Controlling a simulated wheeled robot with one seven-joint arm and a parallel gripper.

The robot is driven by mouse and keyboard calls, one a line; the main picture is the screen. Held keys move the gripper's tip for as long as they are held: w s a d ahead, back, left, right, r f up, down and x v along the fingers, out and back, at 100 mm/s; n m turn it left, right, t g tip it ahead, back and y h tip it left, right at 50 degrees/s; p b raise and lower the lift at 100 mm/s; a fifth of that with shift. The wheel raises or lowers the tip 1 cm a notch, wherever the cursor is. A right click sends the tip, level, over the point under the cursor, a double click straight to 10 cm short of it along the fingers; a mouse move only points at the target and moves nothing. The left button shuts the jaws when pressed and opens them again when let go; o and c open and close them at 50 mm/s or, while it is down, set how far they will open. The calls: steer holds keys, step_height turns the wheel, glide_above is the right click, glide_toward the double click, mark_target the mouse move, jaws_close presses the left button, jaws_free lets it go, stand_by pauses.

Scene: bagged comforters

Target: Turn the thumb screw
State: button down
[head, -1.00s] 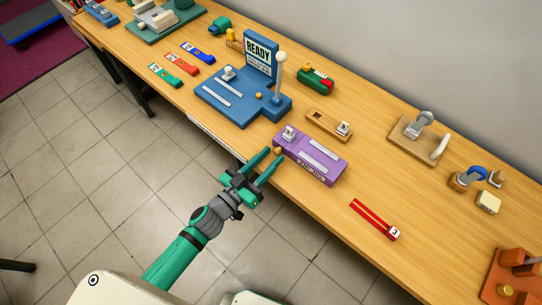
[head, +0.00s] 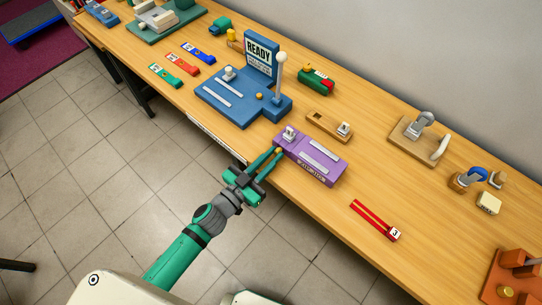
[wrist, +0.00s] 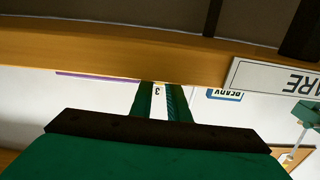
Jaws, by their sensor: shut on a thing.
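The thumb screw (head: 279,151) is a small brass knob on the front left end of the purple box (head: 322,173). My gripper (head: 275,153) reaches in from the front edge of the table, and its two green fingers are closed together on the screw. In the wrist view the fingertips (wrist: 160,89) sit close together. The screw is hard to make out there, and the purple box shows only as a thin strip (wrist: 100,77).
A blue stand with a READY sign (head: 259,51) and a white-knobbed lever (head: 281,75) stands left of the purple box. A wooden block (head: 322,122) lies behind it. A red forked piece (head: 374,218) lies to the right. The table (head: 300,210) is bare between them.

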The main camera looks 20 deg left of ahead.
steer(key=shift+m, duration=1.1)
steer(key=c, duration=1.7)
jaws_free()
steer(key=v, duration=1)
steer(key=shift+s+a, duration=0.15)
steer(key=shift+s, duration=0.2)
